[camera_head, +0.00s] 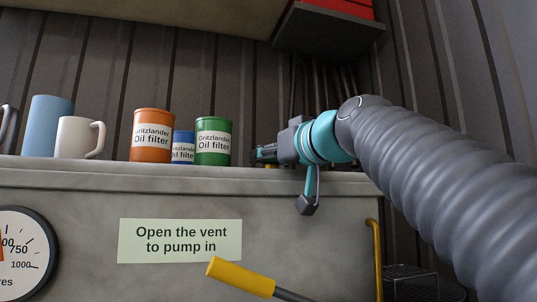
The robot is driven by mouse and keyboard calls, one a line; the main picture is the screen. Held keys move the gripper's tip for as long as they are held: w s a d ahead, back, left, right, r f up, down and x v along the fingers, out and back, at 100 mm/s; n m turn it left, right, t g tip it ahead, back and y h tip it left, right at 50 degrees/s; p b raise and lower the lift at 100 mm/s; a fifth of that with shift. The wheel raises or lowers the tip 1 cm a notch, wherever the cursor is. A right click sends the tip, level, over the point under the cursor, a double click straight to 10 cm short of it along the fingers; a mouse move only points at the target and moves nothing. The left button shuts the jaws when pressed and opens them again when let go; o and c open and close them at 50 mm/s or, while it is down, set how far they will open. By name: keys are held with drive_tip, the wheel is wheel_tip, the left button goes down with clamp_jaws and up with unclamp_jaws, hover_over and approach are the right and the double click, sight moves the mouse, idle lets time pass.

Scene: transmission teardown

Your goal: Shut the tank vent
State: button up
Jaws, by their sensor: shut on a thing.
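The grey tank (60,205) has a flat top edge and a pale label (180,241) reading "Open the vent to pump in". My gripper (264,153), grey and teal, is low over the tank top, right of the green can. It is shut on a small part there, which seems to be the tank vent. The fingers hide most of it, and I cannot tell whether the vent is open or shut. A small brass-coloured bit shows just under the fingers.
An orange can (152,135), a blue can (183,147) and a green can (213,141) stand close left of my gripper. Mugs (75,137) stand farther left. A yellow-handled lever (240,277) sticks up in front. A dark shelf (328,29) overhangs above. A gauge (20,256) is at lower left.

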drive_tip(key=shift+s+a+r+m+t+h+p, duration=0.1)
drive_tip(key=shift+m+t+h+p, duration=0.3)
drive_tip(key=shift+m+h+p, duration=0.25)
drive_tip(key=shift+r+m+t+h+p, duration=0.1)
drive_tip(key=shift+m+t+h+p, duration=0.35)
drive_tip(key=shift+h, duration=0.4)
drive_tip(key=shift+f+m+h, duration=0.15)
drive_tip(key=shift+m+h, duration=0.35)
drive_tip(key=shift+h, duration=0.3)
drive_tip(key=shift+f+m+t+h+b, duration=0.1)
drive_tip(key=shift+m+t+h+b, duration=0.35)
drive_tip(key=shift+m+h+b, duration=1.1)
drive_tip(key=shift+m+h, duration=0.65)
drive_tip(key=shift+h, duration=1.2)
drive_tip(key=o, duration=1.1)
drive_tip(key=shift+o, duration=0.2)
drive_tip(key=s+a, duration=0.1)
drive_tip(key=s, duration=1)
drive_tip(key=shift+s+a, duration=0.15)
drive_tip(key=shift+s, duration=0.25)
